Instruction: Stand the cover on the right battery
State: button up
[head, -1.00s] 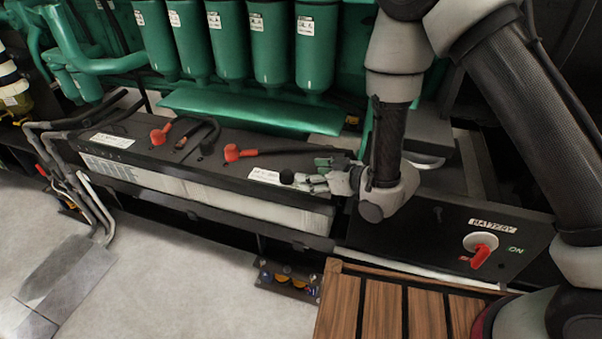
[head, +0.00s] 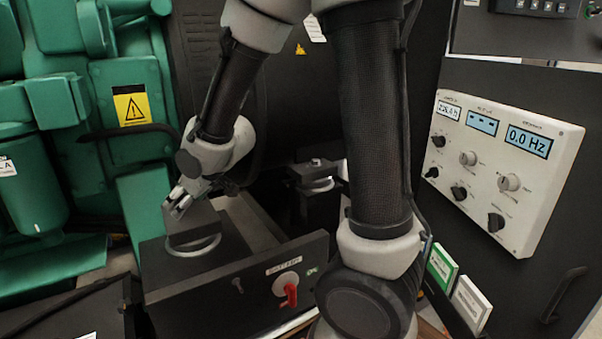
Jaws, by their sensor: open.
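A dark grey block with a pale curved rim or handle at its base, which looks like the cover (head: 197,226), stands on top of the black box with the battery switch. My gripper (head: 178,205) is open at the block's upper left corner. I cannot tell if the fingers touch it. The end of a black battery top (head: 70,315) shows at the lower left edge; most of it is out of view, and I cannot tell which battery it is.
The black box (head: 225,290) carries a red switch (head: 290,293) on its front. A similar dark piece with a pale rim (head: 320,178) stands farther back. Green engine parts (head: 65,105) rise at the left. A meter panel (head: 500,165) is at the right.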

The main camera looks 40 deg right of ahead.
jog(key=s+d+r+m+h, duration=0.1)
jog(key=s+d+r, duration=0.2)
jog(key=d, duration=0.3)
jog(key=s+d+r+m+h, duration=0.1)
jog(key=s+d+r+m, duration=0.1)
jog(key=s+d+r, duration=0.25)
jog(key=s+d+r+m+g+h, duration=0.1)
jog(key=s+d, duration=0.3)
jog(key=s, duration=0.5)
jog(key=s+d+r+m+g, duration=0.2)
jog(key=s+d, duration=0.3)
jog(key=s, duration=0.4)
jog(key=shift+s+d+r+m+g+h, duration=0.15)
jog(key=shift+d+r+m+g+h, duration=0.15)
jog(key=shift+h, duration=0.1)
